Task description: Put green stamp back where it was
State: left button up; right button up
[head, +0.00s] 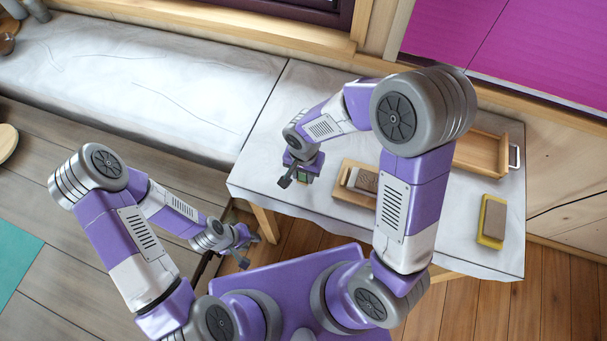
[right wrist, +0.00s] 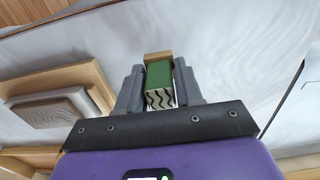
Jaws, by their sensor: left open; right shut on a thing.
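The green stamp (right wrist: 159,74) is between the fingers of my right gripper (right wrist: 158,90). It has a green side, a tan wooden edge and a pale face with black wavy lines. In the head view the stamp (head: 304,177) shows small at my right gripper (head: 295,176), over the white-covered table left of a wooden tray (head: 345,194). Whether it touches the cloth is unclear. The tray holds a block with a grey-brown top (head: 366,181) and a pale piece; it also shows in the right wrist view (right wrist: 92,73). My left gripper (head: 243,248) is open and empty, low beside the table.
A yellow-edged pad with a brown top (head: 494,219) lies at the table's right. An open wooden box (head: 482,153) stands behind my right arm, with a white handle-like piece beside it. The white cloth (head: 265,165) left of the stamp is clear.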

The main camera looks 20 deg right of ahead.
jog(key=shift+f, duration=0.8)
jog(key=shift+f+b, duration=0.2)
jog(key=shift+b, duration=0.1)
jog(key=o, duration=0.8)
jog(key=shift+o, duration=0.2)
jog(key=shift+r, duration=0.2)
notch_tip(320, 180, up, 12)
jog(key=shift+p, duration=1.1)
